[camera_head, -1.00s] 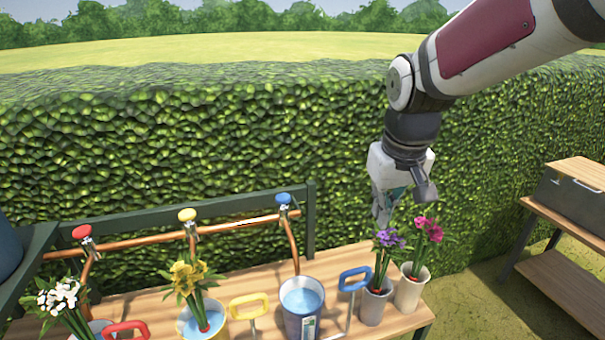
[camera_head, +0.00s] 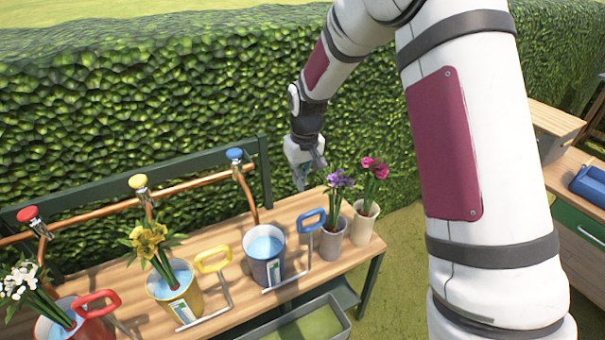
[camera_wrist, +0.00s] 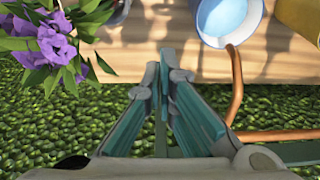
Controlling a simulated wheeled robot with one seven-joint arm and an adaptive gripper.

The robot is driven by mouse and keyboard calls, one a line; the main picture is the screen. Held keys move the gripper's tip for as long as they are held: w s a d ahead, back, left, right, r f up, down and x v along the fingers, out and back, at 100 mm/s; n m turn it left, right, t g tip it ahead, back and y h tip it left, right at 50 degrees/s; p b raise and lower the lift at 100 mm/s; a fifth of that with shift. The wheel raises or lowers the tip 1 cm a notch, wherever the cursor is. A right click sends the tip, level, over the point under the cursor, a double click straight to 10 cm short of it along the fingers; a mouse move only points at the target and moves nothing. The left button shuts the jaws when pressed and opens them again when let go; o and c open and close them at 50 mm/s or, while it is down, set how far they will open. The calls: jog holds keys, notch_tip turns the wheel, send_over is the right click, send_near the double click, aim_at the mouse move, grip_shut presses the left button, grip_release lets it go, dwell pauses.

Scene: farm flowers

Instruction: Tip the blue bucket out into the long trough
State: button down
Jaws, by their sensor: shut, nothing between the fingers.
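The blue bucket (camera_head: 268,270) stands upright on the wooden bench and holds water. A blue-gripped handle on a metal rod (camera_head: 312,220) stands at its right. The bucket also shows at the top of the wrist view (camera_wrist: 228,38). The long trough (camera_head: 338,313), grey with a greenish inside, is low at the bottom of the head view, in front of the bench, partly cut off. My gripper (camera_head: 301,184) is shut and empty, pointing down near the bench's back edge, behind the handle and purple flowers. Its closed fingers show in the wrist view (camera_wrist: 165,75).
Vases of purple flowers (camera_head: 333,240) and pink flowers (camera_head: 364,222) stand to the bucket's right. A yellow bucket (camera_head: 175,300) and a red bucket (camera_head: 85,328), both with flowers, stand left. Copper pipe (camera_head: 190,184) with taps runs behind them. A hedge rises behind.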

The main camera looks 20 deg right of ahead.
jog(key=s+f, duration=0.1)
jog(key=s+f+p, duration=0.1)
jog(key=f, duration=0.1)
jog(key=s+f+p, duration=0.1)
jog(key=f, duration=0.1)
jog(key=shift+d, duration=0.35)
jog(key=shift+s, duration=0.1)
